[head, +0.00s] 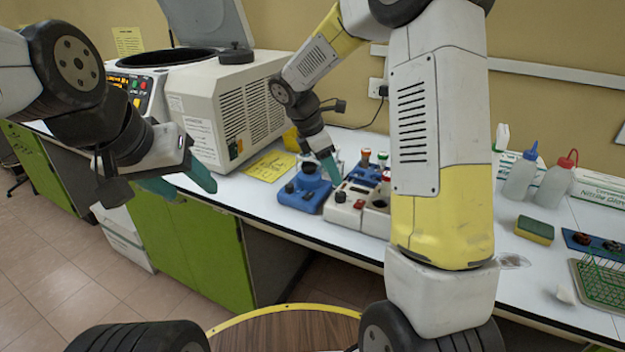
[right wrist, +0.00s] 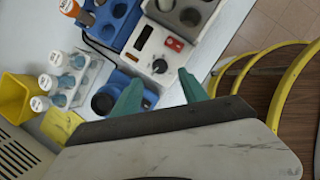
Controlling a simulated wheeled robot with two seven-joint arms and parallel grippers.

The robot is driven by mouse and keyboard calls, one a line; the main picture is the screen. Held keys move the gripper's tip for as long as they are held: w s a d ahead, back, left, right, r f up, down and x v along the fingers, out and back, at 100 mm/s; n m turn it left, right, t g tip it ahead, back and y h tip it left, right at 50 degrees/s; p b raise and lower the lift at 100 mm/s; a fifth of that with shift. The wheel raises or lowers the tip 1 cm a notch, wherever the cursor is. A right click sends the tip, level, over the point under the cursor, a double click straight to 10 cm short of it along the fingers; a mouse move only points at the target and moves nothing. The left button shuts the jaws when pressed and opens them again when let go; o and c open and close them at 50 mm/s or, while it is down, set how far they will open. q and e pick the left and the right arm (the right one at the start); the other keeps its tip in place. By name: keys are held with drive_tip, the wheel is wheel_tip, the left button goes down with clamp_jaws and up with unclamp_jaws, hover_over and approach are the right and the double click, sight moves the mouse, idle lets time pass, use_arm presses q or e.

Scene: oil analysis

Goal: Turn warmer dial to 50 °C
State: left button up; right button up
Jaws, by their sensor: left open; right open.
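The warmer (head: 345,214) is a white box on the bench, with a grey block with wells behind its front panel. In the right wrist view its panel (right wrist: 147,62) shows a dark display, a red switch (right wrist: 174,44) and a black dial (right wrist: 159,67). The dial's setting is too small to read. My right gripper (head: 328,168) is open above the bench near the warmer. In the right wrist view its green fingertips (right wrist: 162,92) lie apart on either side of the dial's line, without visible contact. My left gripper (head: 182,182) is open and empty, in front of the bench at left.
A blue device (head: 305,190) with a black knob stands left of the warmer, close to my right gripper. A blue rack (right wrist: 112,22) and white-capped vials (right wrist: 62,82) are nearby. A large centrifuge (head: 215,105) stands at left. Bottles (head: 521,176) and a sponge (head: 534,230) are at right.

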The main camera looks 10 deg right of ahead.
sight(340, 193)
drive_tip(key=x, duration=0.7)
drive_tip(key=shift+w+d+f, duration=0.1)
drive_tip(key=shift+f, duration=0.3)
drive_tip(key=shift+c, duration=0.2)
clamp_jaws()
